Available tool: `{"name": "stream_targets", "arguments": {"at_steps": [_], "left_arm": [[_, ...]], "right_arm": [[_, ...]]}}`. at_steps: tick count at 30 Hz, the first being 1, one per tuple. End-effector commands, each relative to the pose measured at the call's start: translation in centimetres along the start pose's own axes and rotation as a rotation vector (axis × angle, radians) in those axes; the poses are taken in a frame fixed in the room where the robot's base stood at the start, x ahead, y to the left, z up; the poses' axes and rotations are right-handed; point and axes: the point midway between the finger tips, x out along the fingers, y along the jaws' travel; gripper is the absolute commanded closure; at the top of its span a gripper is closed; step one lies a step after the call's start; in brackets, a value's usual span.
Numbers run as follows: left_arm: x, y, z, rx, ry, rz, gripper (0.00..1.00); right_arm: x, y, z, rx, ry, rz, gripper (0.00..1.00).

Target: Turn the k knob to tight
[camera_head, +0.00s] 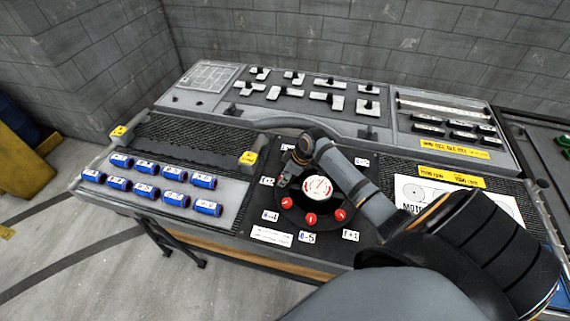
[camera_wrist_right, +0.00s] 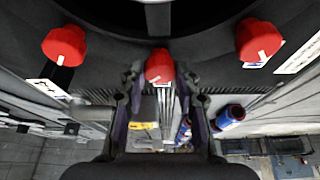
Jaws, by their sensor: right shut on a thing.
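A round black panel with a white gauge (camera_head: 317,187) carries red knobs. Three show in the head view: a left one (camera_head: 287,202), a front one (camera_head: 310,218) and a right one (camera_head: 341,214). My right gripper (camera_head: 285,180) reaches down at the panel's left edge. In the right wrist view a red knob (camera_wrist_right: 160,65) with a white mark sits between the fingertips, and the gripper is shut on it. Two more red knobs stand apart at the left (camera_wrist_right: 64,46) and right (camera_wrist_right: 258,40). I cannot read which knob is k. My left gripper is not in view.
Blue cylinders (camera_head: 147,191) lie in rows on the bench's left side. Black switches (camera_head: 294,77) fill the raised back panel. A white sign (camera_head: 440,200) lies to the right, partly behind my right arm. Small label plates surround the gauge.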

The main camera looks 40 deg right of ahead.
Motion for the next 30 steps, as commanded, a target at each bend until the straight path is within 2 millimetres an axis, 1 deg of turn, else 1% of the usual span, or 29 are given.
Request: {"name": "stream_targets", "arguments": {"at_steps": [1, 12, 21, 30], "left_arm": [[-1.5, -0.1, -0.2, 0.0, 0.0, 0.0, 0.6], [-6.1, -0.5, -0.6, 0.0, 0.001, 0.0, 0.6], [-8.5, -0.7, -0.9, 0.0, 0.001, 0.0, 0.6], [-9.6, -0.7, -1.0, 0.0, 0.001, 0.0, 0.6]], "right_arm": [[-0.7, -0.2, -0.3, 0.039, 0.001, 0.014, 0.99], [-0.6, -0.3, -0.4, 0.355, 0.001, 0.145, 0.99], [-0.3, -0.4, -0.4, 0.553, 0.001, 0.228, 0.99], [-0.1, -0.4, -0.3, 0.657, 0.001, 0.273, 0.99]]}}
